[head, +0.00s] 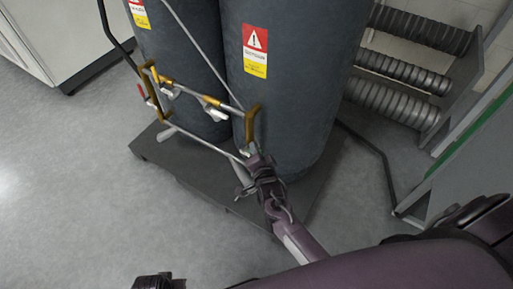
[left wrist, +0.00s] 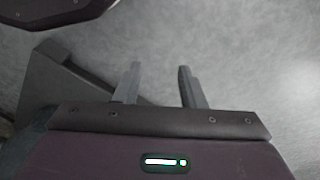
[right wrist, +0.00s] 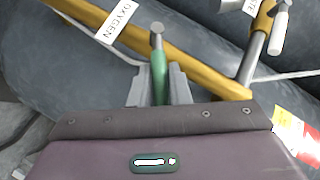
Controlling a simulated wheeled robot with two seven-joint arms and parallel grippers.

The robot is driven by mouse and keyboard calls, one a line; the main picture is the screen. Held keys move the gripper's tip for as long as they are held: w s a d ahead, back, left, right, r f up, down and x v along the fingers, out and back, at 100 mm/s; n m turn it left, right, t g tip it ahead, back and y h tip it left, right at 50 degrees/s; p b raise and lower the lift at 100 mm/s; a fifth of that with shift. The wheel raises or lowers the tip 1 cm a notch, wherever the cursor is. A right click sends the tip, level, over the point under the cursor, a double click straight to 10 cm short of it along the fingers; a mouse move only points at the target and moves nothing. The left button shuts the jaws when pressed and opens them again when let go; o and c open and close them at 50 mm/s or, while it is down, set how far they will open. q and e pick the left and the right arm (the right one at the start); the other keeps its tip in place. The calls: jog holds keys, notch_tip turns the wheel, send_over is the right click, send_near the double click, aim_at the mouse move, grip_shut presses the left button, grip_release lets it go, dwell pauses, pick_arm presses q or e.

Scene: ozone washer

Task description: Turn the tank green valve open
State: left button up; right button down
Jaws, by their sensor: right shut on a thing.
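The green valve handle (right wrist: 160,78) shows in the right wrist view, between the grey fingers of my right gripper (right wrist: 158,88). The fingers are shut on it. Its metal pivot end sits by a brass pipe (right wrist: 188,68), and the handle points away from the pipe at an angle. A white label reading OXYGEN (right wrist: 116,21) is on this pipe. In the head view my right gripper (head: 256,162) is low against the front of the right tank (head: 290,95) and largely hides the handle. My left gripper (left wrist: 160,84) is open and empty above the floor in the left wrist view.
A second dark tank (head: 183,50) stands left of the first, both on a dark platform (head: 185,168). Brass pipes with a red-handled valve (head: 141,91) and white-handled fittings cross their front. Ribbed hoses (head: 405,72) are at the right. The floor at left is clear.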

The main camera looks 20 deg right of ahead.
pick_arm(q)
jog(key=shift+s+a+f+p, duration=0.2)
jog(key=shift+s+f, duration=0.05)
jog(key=shift+f, duration=0.55)
jog(key=shift+s+a+f+p, duration=0.2)
jog(key=shift+s+a+f, duration=0.1)
jog(key=shift+f, duration=0.5)
jog(key=shift+s+a+f+p, duration=0.15)
jog(key=shift+s+f+p, duration=0.1)
jog(key=shift+f, duration=0.55)
pick_arm(e)
jog(key=shift+a+r+n+g, duration=0.1)
jog(key=shift+n+g, duration=0.2)
jog(key=shift+g, duration=0.1)
jog(key=c, duration=1.4)
grip_release()
jog(key=shift+w, duration=0.1)
jog(key=shift+o, duration=0.2)
